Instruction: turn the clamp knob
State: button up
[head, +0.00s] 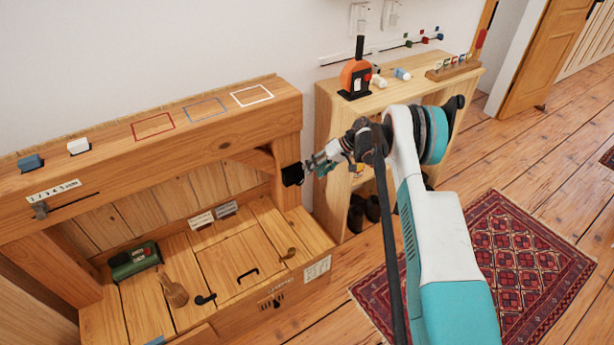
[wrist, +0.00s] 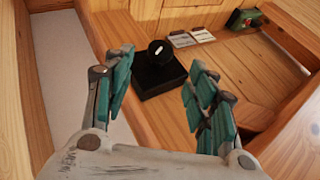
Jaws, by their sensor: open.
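The clamp knob (wrist: 159,51) is a round black knob with a white mark, on a square black base (wrist: 158,75) fixed to the timber post. In the wrist view it lies ahead of my gripper (wrist: 158,88), between and beyond the two fingers. The fingers are spread open with nothing between them, and I see no contact with the knob. In the head view, my gripper (head: 318,162) is just right of the black base (head: 292,174) on the post. The knob itself is hard to make out there.
A timber bench (head: 228,255) with a green box (head: 134,262) and several small handles stands left. A shelf (head: 425,90) bearing an orange-and-black device (head: 356,77) and small bottles stands close behind my arm. A red patterned rug (head: 510,262) covers the floor at right.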

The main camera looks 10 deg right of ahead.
jog(key=shift+v, duration=2.2)
jog(key=s+a+r+m+h, duration=0.1)
jog(key=s+a+r, duration=0.1)
jog(key=r, duration=0.7)
jog(key=s+a+r+h, duration=0.1)
jog(key=s+a+r, duration=0.15)
jog(key=r, duration=0.65)
jog(key=s+a+r+t+h, duration=0.2)
jog(key=s+r, duration=0.9)
jog(key=r, duration=0.1)
jog(key=s+a+r+t+h, duration=0.1)
jog(key=s+h, duration=0.1)
jog(key=s, duration=1.3)
jog(key=s+a+m+t+h, duration=0.1)
jog(key=s+h, duration=0.1)
jog(key=s, duration=1.3)
jog(key=shift+s+r+t, duration=0.35)
jog(key=shift+r+t, duration=0.05)
